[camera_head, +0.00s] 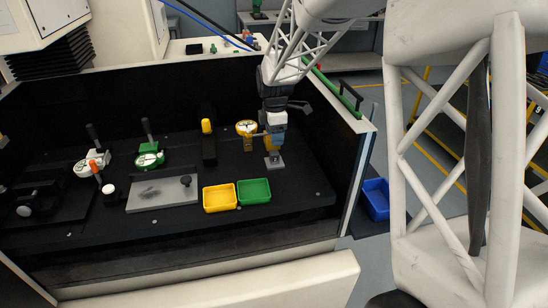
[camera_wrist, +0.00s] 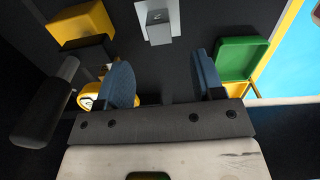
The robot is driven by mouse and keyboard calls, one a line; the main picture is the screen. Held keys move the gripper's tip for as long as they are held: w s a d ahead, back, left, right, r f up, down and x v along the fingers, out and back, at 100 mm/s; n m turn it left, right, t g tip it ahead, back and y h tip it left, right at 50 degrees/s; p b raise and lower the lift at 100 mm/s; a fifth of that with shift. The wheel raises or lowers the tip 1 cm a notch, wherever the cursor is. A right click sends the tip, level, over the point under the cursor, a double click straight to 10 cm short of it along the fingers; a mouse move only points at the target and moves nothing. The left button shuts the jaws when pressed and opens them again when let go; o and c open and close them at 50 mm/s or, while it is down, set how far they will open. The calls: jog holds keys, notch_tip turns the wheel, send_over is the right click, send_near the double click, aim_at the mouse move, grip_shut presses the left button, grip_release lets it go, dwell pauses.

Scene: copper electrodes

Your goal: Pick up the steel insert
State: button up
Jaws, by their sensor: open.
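The steel insert (camera_wrist: 157,17) looks like a small grey block on a pale grey plate (camera_wrist: 160,38) at the top middle of the wrist view. In the head view the plate (camera_head: 275,164) lies on the dark work surface, right of the middle. My gripper (camera_wrist: 163,78) is open, with its two blue fingers apart and nothing visible between them. In the wrist view the insert appears ahead of the gap between the fingers, apart from both. In the head view my gripper (camera_head: 274,148) points down just above the plate and largely hides the insert.
A green tray (camera_head: 254,191) and a yellow tray (camera_head: 219,198) stand in front, left of the plate. A yellow dial gauge (camera_head: 246,127) stands close to my gripper's left. A green dial gauge (camera_head: 150,160) and a metal plate (camera_head: 160,195) are further left. A side wall bounds the right.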

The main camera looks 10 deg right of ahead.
aim_at(274, 153)
jog(key=shift+f, duration=1.3)
jog(key=shift+f, duration=2.65)
grip_shut()
